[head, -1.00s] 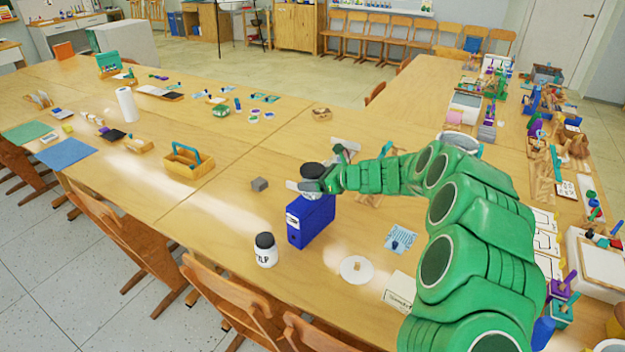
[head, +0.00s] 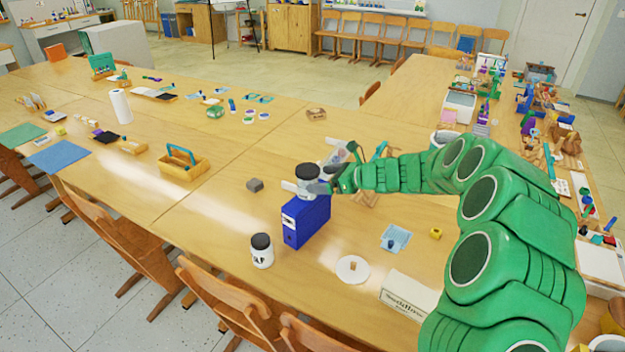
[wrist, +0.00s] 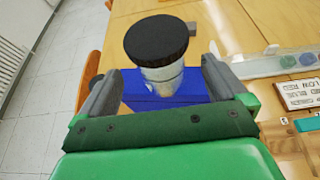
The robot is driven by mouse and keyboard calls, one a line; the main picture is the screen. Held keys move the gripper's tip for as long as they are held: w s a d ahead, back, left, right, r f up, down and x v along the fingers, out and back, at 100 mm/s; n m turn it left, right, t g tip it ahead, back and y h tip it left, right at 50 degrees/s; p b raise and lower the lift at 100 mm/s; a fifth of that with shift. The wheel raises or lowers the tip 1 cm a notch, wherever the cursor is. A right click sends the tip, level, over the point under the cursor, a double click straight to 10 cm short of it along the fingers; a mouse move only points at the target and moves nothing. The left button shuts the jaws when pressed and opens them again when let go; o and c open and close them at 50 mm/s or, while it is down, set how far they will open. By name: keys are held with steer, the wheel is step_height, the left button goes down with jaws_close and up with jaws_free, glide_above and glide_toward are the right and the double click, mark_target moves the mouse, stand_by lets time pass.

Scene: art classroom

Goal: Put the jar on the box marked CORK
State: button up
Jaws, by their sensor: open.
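A jar with a black lid and pale body (head: 306,184) stands upright on top of a blue box (head: 306,222). The box has a white label on its front whose word I cannot read. My gripper (head: 304,188) is open, with one finger on each side of the jar. In the wrist view the jar (wrist: 164,76) stands between the spread fingers (wrist: 160,90), with gaps visible on both sides. The blue box top (wrist: 140,93) shows beneath it. The jar's base is partly hidden by the gripper.
A second black-lidded jar (head: 261,252) with a label stands on the table left of the box. A grey block (head: 255,185), a white disc (head: 352,269), a blue card (head: 395,238) and a white labelled box (head: 408,296) lie around. The table between is clear.

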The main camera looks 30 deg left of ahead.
steer(key=v, duration=0.6)
